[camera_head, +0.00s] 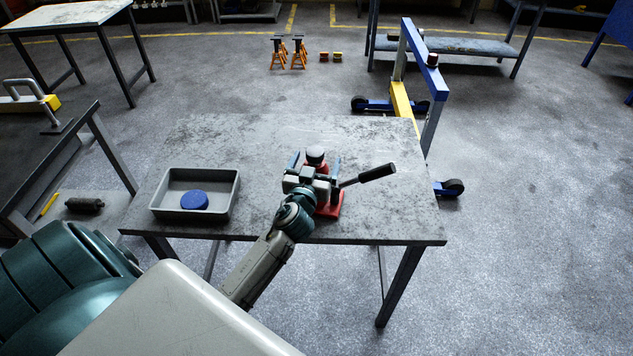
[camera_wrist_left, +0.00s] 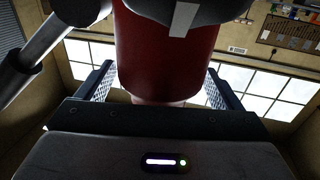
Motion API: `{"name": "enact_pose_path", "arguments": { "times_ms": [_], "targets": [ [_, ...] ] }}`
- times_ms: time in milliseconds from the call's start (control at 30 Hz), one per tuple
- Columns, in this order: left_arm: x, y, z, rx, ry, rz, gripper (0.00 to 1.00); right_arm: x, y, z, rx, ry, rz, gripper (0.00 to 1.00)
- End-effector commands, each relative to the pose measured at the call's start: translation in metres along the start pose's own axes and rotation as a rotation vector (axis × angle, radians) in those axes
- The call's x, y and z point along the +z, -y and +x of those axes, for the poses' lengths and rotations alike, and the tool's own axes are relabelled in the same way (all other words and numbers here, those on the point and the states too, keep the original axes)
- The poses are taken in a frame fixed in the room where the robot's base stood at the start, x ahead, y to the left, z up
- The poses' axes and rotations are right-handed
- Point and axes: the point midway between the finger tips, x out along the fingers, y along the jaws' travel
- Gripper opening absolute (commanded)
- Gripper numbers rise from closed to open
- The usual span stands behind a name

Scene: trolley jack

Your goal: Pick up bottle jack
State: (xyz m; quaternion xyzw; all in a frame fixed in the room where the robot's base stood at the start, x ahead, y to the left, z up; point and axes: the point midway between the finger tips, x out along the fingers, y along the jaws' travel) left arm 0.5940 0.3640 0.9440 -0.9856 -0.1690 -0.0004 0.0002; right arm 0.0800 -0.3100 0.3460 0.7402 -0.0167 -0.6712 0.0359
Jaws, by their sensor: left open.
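The bottle jack stands on the grey table (camera_head: 260,135), with its red base (camera_head: 333,205), dark round top (camera_head: 315,154) and black-gripped handle (camera_head: 375,173) pointing right. My left gripper (camera_head: 315,160) is at the jack, with one finger on each side of it. In the left wrist view, the jack's red body (camera_wrist_left: 165,55) is between the two spread fingers of the left gripper (camera_wrist_left: 158,78), with visible gaps at both sides. The gripper and wrist hide much of the jack's body in the head view. My right gripper is not in view.
A grey tray (camera_head: 160,203) with a blue round item (camera_head: 194,200) sits on the table left of the jack. A dark workbench (camera_head: 25,140) is at the left. A blue and yellow frame on wheels (camera_head: 425,70) stands behind the table at the right.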

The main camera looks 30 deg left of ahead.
Motion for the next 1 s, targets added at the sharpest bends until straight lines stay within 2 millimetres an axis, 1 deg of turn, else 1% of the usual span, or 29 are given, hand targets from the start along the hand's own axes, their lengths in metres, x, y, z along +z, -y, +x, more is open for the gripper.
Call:
{"name": "enact_pose_path", "arguments": {
  "times_ms": [33,100,333,367,400,567,700,800,833,867,1000],
  "targets": [
    [-0.0012,-0.0001,0.0056,0.0,0.001,0.0,0.88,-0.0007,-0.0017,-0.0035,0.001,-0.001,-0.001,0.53],
    [-0.0001,-0.0001,0.0097,0.0,0.001,-0.001,0.88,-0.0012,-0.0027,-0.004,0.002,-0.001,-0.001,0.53],
    [0.0014,-0.0002,0.0105,0.0,0.001,-0.001,0.88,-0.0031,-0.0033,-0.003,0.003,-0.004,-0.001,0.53],
    [0.0014,-0.0001,0.0105,0.0,0.001,-0.001,0.84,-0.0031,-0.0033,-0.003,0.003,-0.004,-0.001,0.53],
    [0.0014,-0.0002,0.0105,0.0,0.001,-0.001,0.76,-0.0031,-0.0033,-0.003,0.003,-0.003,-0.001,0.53],
    [0.0014,-0.0002,0.0104,0.0,0.001,-0.001,0.44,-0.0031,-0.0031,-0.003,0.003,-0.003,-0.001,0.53],
    [0.0014,-0.0001,0.0103,0.0,0.001,-0.001,0.17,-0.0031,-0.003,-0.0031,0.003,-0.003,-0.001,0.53],
    [0.0015,-0.0001,0.0103,0.0,0.001,-0.001,0.0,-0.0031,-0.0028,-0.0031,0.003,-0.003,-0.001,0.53],
    [0.0015,-0.0001,0.0103,0.0,0.001,-0.001,0.0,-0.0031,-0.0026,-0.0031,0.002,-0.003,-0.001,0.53],
    [-0.003,-0.0008,0.0109,0.002,-0.007,-0.002,0.0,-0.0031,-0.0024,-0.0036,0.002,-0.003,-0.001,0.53],
    [-0.0028,-0.0008,0.0108,0.002,-0.006,-0.002,0.0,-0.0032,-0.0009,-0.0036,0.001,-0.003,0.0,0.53]
  ]
}}
